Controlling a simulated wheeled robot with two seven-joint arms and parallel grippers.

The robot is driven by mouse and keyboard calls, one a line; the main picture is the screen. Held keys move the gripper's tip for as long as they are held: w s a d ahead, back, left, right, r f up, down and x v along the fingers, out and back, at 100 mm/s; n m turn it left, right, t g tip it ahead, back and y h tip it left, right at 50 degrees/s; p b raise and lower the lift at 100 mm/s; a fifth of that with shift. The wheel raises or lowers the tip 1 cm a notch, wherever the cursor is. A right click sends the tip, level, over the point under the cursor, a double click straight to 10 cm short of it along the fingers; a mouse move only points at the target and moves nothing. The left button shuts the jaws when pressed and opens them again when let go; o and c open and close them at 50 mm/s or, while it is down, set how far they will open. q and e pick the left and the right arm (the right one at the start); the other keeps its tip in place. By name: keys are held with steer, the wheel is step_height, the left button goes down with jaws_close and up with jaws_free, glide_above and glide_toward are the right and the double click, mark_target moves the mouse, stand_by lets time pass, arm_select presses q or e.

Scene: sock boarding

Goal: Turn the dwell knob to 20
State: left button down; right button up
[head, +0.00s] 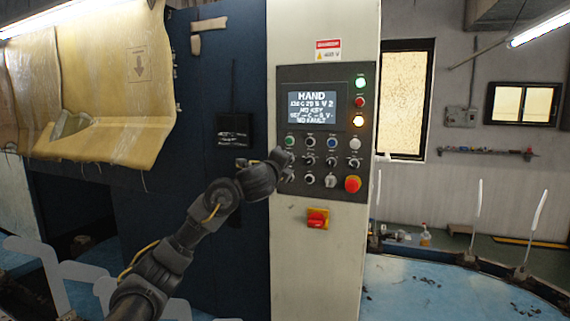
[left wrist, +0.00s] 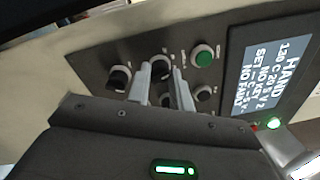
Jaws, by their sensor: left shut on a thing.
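The control panel (head: 320,130) stands on a pale cabinet, with several knobs and buttons below its screen. My left gripper (head: 281,162) is at the panel's left edge, by the middle row. In the left wrist view its two fingers (left wrist: 161,76) are shut on a dark knob (left wrist: 160,64), below the green button (head: 289,141) in panel order. The knob's labels are too small to read, so I cannot tell its setting from its pointer. The screen (head: 312,108) reads HAND, 130 C 20 S V 2, NO KEY, NO FAULT. My right gripper is out of view.
Another dark knob (left wrist: 119,78) sits close beside the fingers. A red emergency button (head: 352,184) is at the panel's lower right, and a red-yellow switch (head: 317,219) is below the panel. Upright white forms (head: 477,207) stand at the right.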

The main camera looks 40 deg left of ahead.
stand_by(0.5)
arm_select(q)
steer(key=c, duration=1.3)
jaws_free()
steer(key=shift+o, duration=0.2)
steer(key=p+v, duration=0.2)
steer(key=v, duration=0.8)
steer(key=shift+s, duration=0.45)
